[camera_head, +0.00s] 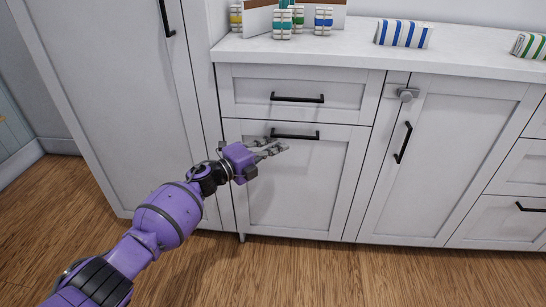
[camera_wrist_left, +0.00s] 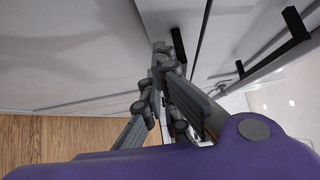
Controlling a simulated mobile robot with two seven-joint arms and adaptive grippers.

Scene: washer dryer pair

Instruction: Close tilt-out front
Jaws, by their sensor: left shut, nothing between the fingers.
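The tilt-out front (camera_head: 300,190) is the white lower panel with a black bar handle (camera_head: 295,135) along its top. It looks about flush with the cabinet; I cannot tell whether a small gap is left. My left gripper (camera_head: 282,147) is in front of the panel's upper part, just below the handle, with its fingers shut and empty. In the left wrist view the fingertips (camera_wrist_left: 165,58) come together close to a white face; whether they touch it is unclear. My right gripper is not in view.
A drawer (camera_head: 300,92) sits above the front. The countertop (camera_head: 330,51) holds several striped packages. The wooden floor (camera_head: 300,275) in front is clear.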

